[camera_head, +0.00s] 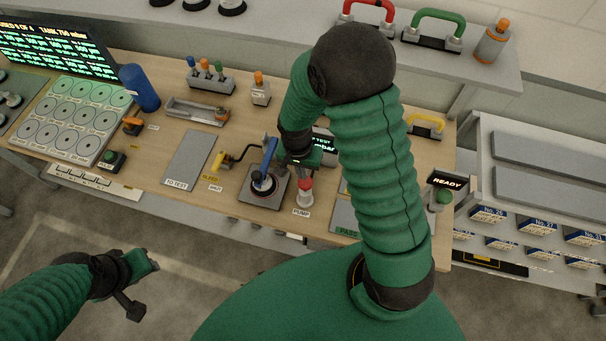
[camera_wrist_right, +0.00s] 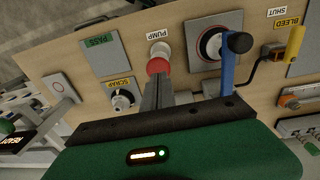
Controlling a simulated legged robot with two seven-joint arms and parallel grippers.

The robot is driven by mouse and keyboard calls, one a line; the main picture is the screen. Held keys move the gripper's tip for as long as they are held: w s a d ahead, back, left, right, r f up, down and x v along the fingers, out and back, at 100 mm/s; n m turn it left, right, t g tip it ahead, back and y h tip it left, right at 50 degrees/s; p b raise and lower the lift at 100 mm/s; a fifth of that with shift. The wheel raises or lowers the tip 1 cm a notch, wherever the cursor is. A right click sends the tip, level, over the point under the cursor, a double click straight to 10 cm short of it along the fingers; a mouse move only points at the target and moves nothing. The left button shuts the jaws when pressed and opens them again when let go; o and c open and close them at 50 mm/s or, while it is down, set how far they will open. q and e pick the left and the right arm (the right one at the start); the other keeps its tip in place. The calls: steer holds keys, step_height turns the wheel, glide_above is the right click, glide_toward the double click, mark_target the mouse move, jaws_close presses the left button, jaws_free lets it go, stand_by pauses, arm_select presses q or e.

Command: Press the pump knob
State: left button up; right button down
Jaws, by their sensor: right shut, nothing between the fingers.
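The pump knob (camera_head: 305,184) is red and sits on a whitish post above the PUMP label at the bench's front edge. In the right wrist view the red knob (camera_wrist_right: 158,66) is straight ahead of my fingertips. My right gripper (camera_head: 302,174) is shut and empty, with its fingers pointing at the knob. The fingertips (camera_wrist_right: 158,80) overlap the knob's near edge in the right wrist view; I cannot tell whether they touch it. My left gripper (camera_head: 147,261) hangs over the floor at lower left, away from the bench; its jaw state is unclear.
A blue lever (camera_head: 268,158) on a grey plate with a round black-and-white fitting stands just left of the knob. The yellow bleed handle (camera_head: 219,162) is further left. A grey PASS pad (camera_head: 345,218) lies to the right, partly behind my right arm.

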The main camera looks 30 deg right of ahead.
mark_target(305, 182)
steer(key=f, duration=0.2)
steer(key=f+p, duration=0.1)
steer(key=shift+d+f, duration=0.25)
steer(key=shift+f, duration=0.05)
steer(key=shift+d+f, duration=0.15)
steer(key=shift+f, duration=0.25)
